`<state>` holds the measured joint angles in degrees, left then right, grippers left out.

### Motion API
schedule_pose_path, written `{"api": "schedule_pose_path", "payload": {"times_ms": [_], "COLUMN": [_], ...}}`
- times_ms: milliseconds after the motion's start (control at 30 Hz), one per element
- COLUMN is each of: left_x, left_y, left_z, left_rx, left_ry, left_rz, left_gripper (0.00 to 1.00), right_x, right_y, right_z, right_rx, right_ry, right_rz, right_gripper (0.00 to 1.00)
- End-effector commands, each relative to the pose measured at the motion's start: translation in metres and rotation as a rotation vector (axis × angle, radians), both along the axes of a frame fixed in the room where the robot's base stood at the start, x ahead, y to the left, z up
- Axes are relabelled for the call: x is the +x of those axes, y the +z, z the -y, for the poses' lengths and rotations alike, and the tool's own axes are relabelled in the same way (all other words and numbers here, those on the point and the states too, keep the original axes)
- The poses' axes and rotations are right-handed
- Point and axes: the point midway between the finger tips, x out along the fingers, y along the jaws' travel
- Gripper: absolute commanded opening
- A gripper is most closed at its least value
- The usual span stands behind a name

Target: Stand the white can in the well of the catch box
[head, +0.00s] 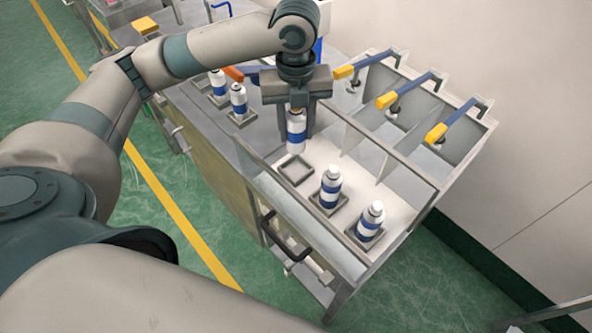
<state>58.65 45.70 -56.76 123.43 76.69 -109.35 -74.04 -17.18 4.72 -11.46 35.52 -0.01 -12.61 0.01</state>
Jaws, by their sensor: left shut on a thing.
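My left gripper (297,108) is shut on a white can (296,134) with a blue band and holds it upright by its top. The can hangs close to an empty square well (297,171) on the pale floor of the catch box (262,187), a little behind it in the picture. Whether the can's base touches anything is hard to tell. Two similar cans, one (330,187) and another (370,221), stand upright in the wells to the right of the empty one. My right gripper is out of view.
Bays with yellow-tipped blue levers (388,100) line the back of the box. More cans (238,99) stand in square holders on the grey bench at left. A black handle (287,240) sticks out in front. Green floor lies beyond.

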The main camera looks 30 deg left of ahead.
Motion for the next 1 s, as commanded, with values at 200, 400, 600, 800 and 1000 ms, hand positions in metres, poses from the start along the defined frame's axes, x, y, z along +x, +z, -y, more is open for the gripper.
{"api": "schedule_pose_path", "payload": {"times_ms": [200,400,600,800,1000], "left_x": [0.000,-0.001,-0.001,0.000,0.000], "left_y": [0.000,-0.016,-0.046,-0.062,-0.063], "left_z": [0.000,0.000,0.000,0.000,0.000], "left_rx": [0.000,0.001,0.000,0.000,-0.001], "left_ry": [0.002,0.004,0.004,0.003,0.003], "left_rz": [0.000,-0.004,-0.004,0.000,0.001], "left_gripper": [0.09,0.09,0.09,0.09,0.09], "right_x": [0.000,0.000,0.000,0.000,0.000], "right_y": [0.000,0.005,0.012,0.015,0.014], "right_z": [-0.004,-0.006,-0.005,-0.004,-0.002], "right_rx": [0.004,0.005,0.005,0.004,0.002], "right_ry": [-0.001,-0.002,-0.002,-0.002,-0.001], "right_rz": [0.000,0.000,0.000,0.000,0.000], "right_gripper": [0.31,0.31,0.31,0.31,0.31]}}
